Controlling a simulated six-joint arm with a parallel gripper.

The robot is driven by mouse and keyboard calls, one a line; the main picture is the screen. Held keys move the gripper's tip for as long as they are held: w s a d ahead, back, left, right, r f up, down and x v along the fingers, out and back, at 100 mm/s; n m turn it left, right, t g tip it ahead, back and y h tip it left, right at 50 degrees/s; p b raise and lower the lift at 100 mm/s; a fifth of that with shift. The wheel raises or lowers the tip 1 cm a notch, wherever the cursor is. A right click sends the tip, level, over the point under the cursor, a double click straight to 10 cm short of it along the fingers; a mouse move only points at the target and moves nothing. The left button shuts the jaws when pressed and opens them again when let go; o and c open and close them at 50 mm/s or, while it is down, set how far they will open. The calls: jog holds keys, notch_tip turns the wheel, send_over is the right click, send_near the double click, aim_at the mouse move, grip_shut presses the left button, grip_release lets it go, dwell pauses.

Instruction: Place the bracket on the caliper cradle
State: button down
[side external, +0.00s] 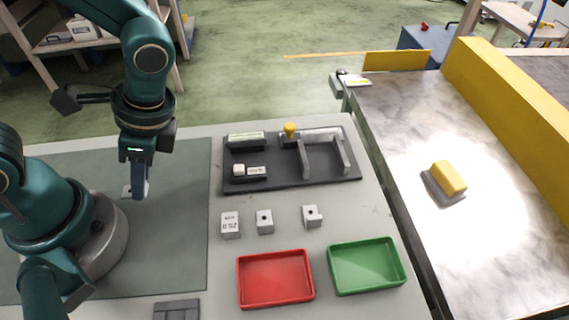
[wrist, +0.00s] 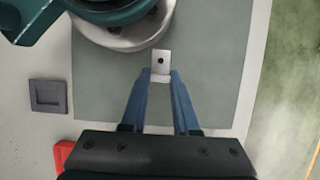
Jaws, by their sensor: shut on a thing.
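The bracket (wrist: 161,58) is a small pale grey piece with a dark hole. It sits between the fingertips of my gripper (wrist: 160,75) in the wrist view. My gripper (side external: 138,192) is shut on it, pointing down over the grey-green mat at the left in the side view, where the bracket (side external: 126,191) is partly hidden by the fingers. Whether it touches the mat is unclear. A dark fixture board (side external: 235,185) lies to the right, apart from my gripper. It carries a grey two-armed frame (side external: 310,153), a yellow knob and small blocks; which part is the caliper cradle is unclear.
A marked block (side external: 231,225) and two holed grey pieces (side external: 265,222) (side external: 312,216) stand before the board. A red tray (side external: 275,304) and green tray (side external: 367,290) lie nearer. A dark square pad (side external: 176,310) is at the front. The conveyor (side external: 500,245) carries a yellow block (side external: 449,177).

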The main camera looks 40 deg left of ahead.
aim_at(149, 205)
jog(key=shift+f, duration=1.85)
jog(key=shift+f, duration=0.2)
jog(key=c, duration=0.7)
grip_release()
jog(key=shift+o, duration=0.2)
jog(key=shift+r, duration=0.1)
